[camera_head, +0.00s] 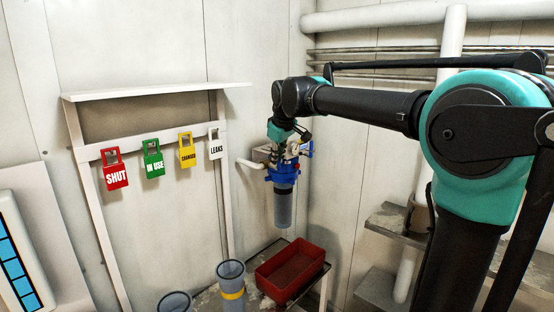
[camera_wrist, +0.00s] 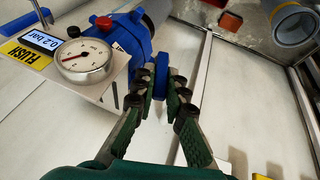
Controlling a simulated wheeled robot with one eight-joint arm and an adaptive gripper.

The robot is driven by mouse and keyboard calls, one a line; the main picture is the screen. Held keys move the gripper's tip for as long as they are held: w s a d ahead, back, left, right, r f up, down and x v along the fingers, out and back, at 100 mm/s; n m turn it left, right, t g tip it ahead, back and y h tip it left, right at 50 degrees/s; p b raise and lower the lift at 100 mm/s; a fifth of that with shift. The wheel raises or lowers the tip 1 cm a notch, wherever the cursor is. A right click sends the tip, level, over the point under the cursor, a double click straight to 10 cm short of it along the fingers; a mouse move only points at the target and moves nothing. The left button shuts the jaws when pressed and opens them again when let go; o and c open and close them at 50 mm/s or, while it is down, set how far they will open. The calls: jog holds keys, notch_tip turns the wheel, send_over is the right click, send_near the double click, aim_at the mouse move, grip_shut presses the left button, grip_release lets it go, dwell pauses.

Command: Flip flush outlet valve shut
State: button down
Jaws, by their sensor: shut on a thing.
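The flush unit is a blue filter head (camera_head: 283,173) with a grey canister (camera_head: 284,207) hanging under it, on the wall in the head view. In the wrist view the blue body (camera_wrist: 128,38) shows at top centre, beside a yellow FLUSH label (camera_wrist: 22,58) and a round gauge (camera_wrist: 83,60). A blue valve handle (camera_wrist: 161,72) sticks out from the body between my fingertips. My gripper (camera_wrist: 163,88) is shut on this handle, one finger on each side. In the head view my gripper (camera_head: 292,147) is small and partly hidden among the fittings.
Coloured tags, SHUT (camera_head: 115,172), IN USE (camera_head: 153,160) and others, hang on a white rack (camera_head: 150,92) to the left. Pipes (camera_head: 400,16) run along the right wall.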

jog(key=shift+w+d+g+y, duration=0.3)
jog(key=shift+g+y, duration=0.1)
jog(key=shift+g, duration=0.2)
jog(key=shift+w+m+g+y, duration=0.2)
jog(key=shift+m+g+y, duration=0.1)
jog(key=shift+g+y, duration=0.25)
jog(key=c, duration=1.6)
grip_release()
jog(key=shift+r, duration=0.1)
jog(key=shift+o, duration=0.2)
